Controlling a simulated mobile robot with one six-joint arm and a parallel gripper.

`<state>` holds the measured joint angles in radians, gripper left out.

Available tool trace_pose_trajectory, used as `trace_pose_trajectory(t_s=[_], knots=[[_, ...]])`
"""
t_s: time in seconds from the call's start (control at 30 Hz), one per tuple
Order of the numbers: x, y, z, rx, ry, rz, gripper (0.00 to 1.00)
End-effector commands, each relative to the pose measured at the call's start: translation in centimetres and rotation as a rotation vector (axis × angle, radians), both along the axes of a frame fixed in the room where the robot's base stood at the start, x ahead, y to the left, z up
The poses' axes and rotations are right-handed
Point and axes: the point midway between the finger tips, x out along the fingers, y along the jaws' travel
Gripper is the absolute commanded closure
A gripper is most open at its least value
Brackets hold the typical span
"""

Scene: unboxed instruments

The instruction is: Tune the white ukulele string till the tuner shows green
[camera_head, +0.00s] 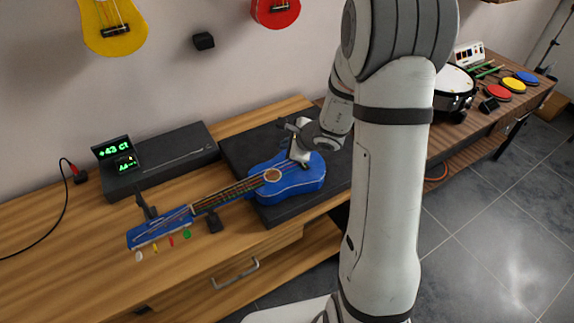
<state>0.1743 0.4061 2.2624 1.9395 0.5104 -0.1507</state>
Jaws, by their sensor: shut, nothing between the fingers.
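A blue ukulele (301,180) lies on the table, its body on a dark mat (237,153) and its headstock (152,231) at the left. Along the headstock's near edge are a white peg (139,256), a yellow peg (155,248), a red peg (171,241) and a green peg (187,234). The tuner display (113,149) shows green text reading about "+43 Ct", with a smaller green line below. My gripper (299,157) is shut and empty at the ukulele's body, near the sound hole; I cannot tell whether it touches. The individual strings are too small to tell apart.
A long black case (170,158) lies behind the neck. A small black support (214,221) stands beside the neck, and a dark upright piece (144,204) rises at the headstock. A drum (453,88) and coloured pads stand on the right table.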

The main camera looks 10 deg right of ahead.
Motion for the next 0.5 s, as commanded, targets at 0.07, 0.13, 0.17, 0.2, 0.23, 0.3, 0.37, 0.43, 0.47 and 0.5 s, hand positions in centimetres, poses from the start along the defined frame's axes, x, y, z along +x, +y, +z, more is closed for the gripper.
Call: trace_pose_trajectory(t_s=[0.07, 0.13, 0.17, 0.2, 0.23, 0.3, 0.37, 0.43, 0.47, 0.5], knots=[[0.0, 0.0, -1.9, -0.001, 0.0, 0.001, 1.0], [0.0, 0.0, -2.6, -0.001, 0.0, 0.001, 1.0], [0.0, 0.0, -2.8, -0.001, 0.0, 0.001, 1.0], [0.0, 0.0, -3.0, -0.001, 0.0, 0.001, 1.0], [0.0, 0.0, -3.2, -0.001, -0.001, 0.001, 1.0], [0.0, 0.0, -3.4, -0.001, -0.001, 0.001, 1.0], [0.0, 0.0, -3.4, -0.001, -0.001, 0.001, 1.0], [0.0, 0.1, -3.4, -0.001, -0.001, 0.001, 1.0], [0.0, 0.1, -3.3, -0.001, -0.001, 0.001, 1.0], [0.0, 0.1, -3.3, -0.001, -0.001, 0.001, 1.0]])
